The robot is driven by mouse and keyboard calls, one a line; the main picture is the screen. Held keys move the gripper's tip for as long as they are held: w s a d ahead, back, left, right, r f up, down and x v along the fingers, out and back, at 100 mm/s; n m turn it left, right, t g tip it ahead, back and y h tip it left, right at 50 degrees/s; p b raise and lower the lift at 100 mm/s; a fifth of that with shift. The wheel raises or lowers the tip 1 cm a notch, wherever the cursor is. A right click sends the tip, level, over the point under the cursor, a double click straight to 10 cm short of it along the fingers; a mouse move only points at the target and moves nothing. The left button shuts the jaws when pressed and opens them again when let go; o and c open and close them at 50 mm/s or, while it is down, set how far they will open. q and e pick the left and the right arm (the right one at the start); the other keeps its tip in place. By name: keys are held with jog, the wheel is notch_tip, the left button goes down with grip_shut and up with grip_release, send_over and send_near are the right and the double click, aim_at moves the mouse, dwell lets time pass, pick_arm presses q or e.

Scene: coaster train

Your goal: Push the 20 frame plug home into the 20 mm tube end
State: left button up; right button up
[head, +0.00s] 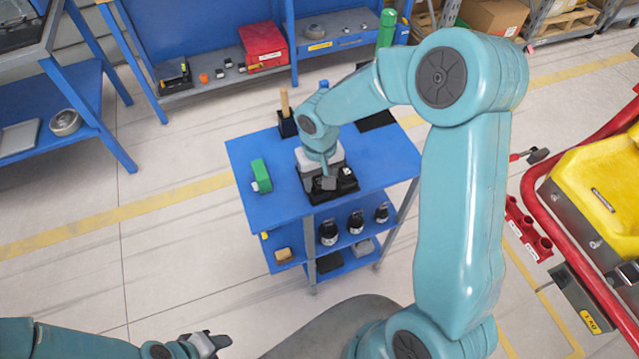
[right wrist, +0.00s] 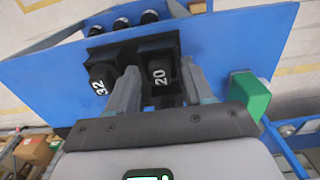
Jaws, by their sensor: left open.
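The 20 frame plug (right wrist: 160,84) is a black piece marked "20", seated in a black holder (right wrist: 136,48) on the blue cart top. My right gripper (right wrist: 158,72) is over it in the right wrist view, one finger on each side, with no clear grip visible. In the head view, my right gripper (head: 322,180) points down at the holder and partly hides it. My left gripper (head: 212,344) is open and empty at the bottom left, away from the cart. I cannot make out which tube end is the 20 mm one.
A black piece marked "32" (right wrist: 102,82) sits beside the plug. A green block (head: 261,175) lies on the blue cart (head: 285,205). Several dark items stand on its lower shelf. A red-framed yellow car (head: 595,185) with labelled red sockets (head: 525,228) is at right.

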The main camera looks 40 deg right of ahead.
aim_at(319, 181)
grip_shut()
jog(key=shift+r, duration=0.1)
notch_tip(319, 181, up, 20)
jog(key=shift+b, duration=0.3)
